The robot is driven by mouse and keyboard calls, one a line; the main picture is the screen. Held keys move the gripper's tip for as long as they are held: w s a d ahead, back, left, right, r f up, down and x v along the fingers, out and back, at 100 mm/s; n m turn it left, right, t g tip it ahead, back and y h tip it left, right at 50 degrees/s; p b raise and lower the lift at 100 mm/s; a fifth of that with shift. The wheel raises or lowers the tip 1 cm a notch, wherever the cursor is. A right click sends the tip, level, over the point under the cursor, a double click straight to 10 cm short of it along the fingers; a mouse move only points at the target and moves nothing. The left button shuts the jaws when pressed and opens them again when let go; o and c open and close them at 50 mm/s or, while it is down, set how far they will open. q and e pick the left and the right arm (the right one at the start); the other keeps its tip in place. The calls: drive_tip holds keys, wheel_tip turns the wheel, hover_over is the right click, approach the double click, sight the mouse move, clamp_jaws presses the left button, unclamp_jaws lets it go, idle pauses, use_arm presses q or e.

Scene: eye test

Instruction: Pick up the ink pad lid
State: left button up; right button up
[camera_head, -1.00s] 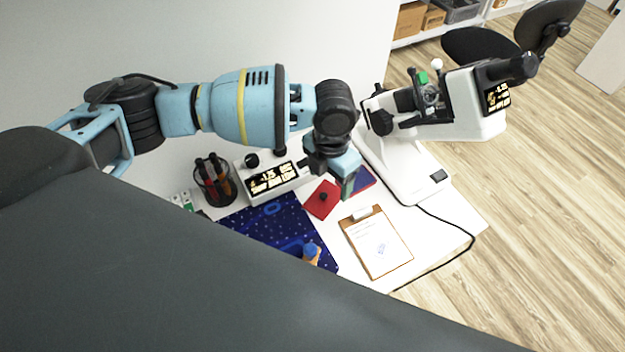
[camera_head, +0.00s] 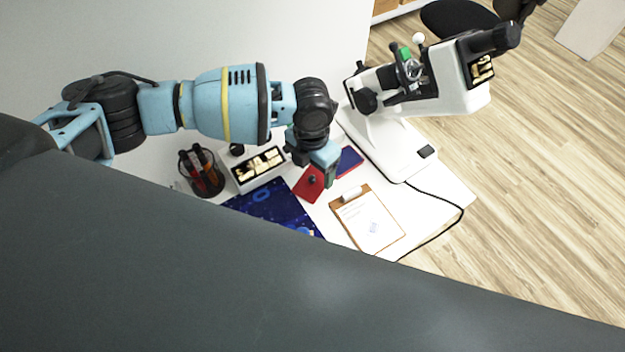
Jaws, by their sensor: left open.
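The ink pad lid appears to be the flat red square with a small black knob (camera_head: 306,190), lying on the white table. The ink pad appears to be the dark blue square with a red edge (camera_head: 349,160), just right of it. My left gripper (camera_head: 327,173) is open and points down over the table, between the lid and the pad in the picture. It overlaps the right edge of the lid in view. Its height above the table and any touch cannot be told. My right gripper is not in view.
A white microscope-like instrument (camera_head: 385,150) stands at the right, its cable (camera_head: 440,239) trailing off. A clipboard (camera_head: 370,222) lies in front. A pen cup (camera_head: 201,172), a display box (camera_head: 259,168) and a blue starry mat (camera_head: 272,208) are left. A dark grey surface hides the foreground.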

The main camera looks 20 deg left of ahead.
sight(313, 177)
use_arm(q)
drive_tip(key=shift+f, duration=1.8)
drive_tip(key=shift+s, duration=0.1)
drive_tip(key=c, duration=0.7)
drive_tip(key=shift+r, duration=0.15)
drive_tip(key=shift+r, duration=0.55)
drive_tip(key=shift+c, duration=0.2)
wheel_tip(313, 177, up, 2)
drive_tip(key=shift+r, duration=0.25)
drive_tip(key=s+d, duration=0.2)
drive_tip(key=d, duration=0.2)
drive_tip(key=s+d, duration=0.3)
drive_tip(key=d, duration=0.1)
drive_tip(key=s+d+r+b, duration=0.1)
drive_tip(key=s+d, duration=0.2)
drive_tip(key=d, duration=0.1)
drive_tip(key=shift+s+d, duration=0.4)
drive_tip(key=shift+d, duration=0.15)
drive_tip(key=shift+s+d+r, duration=0.1)
